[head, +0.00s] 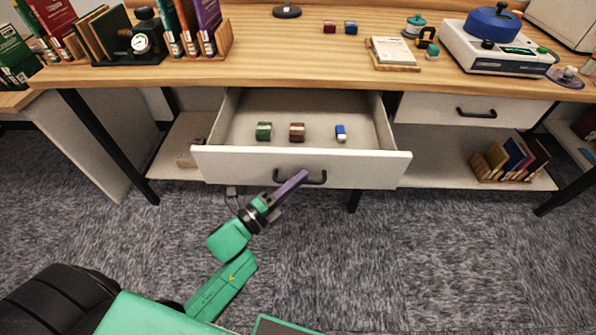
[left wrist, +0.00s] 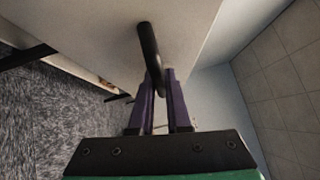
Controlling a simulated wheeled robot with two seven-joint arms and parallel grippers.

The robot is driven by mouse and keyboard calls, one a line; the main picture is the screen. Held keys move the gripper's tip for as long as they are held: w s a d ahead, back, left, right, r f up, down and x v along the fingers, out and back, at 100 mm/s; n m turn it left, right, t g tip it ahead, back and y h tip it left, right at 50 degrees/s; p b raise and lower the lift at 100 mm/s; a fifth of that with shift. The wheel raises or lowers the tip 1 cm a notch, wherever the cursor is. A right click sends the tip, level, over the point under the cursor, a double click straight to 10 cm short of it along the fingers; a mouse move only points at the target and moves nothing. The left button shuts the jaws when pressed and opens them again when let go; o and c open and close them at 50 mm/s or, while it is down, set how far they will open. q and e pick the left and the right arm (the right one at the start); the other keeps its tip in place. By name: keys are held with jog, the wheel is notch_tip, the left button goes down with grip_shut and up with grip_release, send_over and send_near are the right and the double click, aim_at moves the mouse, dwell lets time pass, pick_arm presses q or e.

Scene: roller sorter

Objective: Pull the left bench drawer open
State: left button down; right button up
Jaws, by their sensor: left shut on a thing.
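The left bench drawer (head: 300,167) stands pulled out from under the wooden bench in the head view. Inside it lie a green block (head: 264,131), a brown block (head: 297,132) and a blue and white block (head: 341,133). Its dark bar handle (head: 318,180) is on the front panel. In the left wrist view the handle (left wrist: 149,52) runs between the two purple fingers (left wrist: 160,85). My right gripper is not in view.
A closed right drawer (head: 470,110) sits beside the open one. The bench top (head: 270,50) holds books, a gauge, small blocks and a blue-lidded device (head: 492,45). Books (head: 512,158) stand on the lower right shelf. Carpet (head: 400,260) in front is clear.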

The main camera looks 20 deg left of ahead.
pick_arm(q)
jog(key=shift+s+d, duration=0.15)
jog(key=shift+s, duration=0.7)
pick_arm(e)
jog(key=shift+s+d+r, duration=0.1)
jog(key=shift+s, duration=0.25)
pick_arm(q)
jog(key=c, duration=1.2)
grip_release()
jog(key=shift+o, duration=0.2)
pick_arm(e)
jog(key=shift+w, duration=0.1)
pick_arm(q)
jog(key=v, duration=1.4)
jog(key=shift+s+b, duration=0.2)
jog(key=shift+b, duration=0.2)
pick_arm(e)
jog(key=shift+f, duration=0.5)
pick_arm(q)
jog(key=shift+f, duration=0.15)
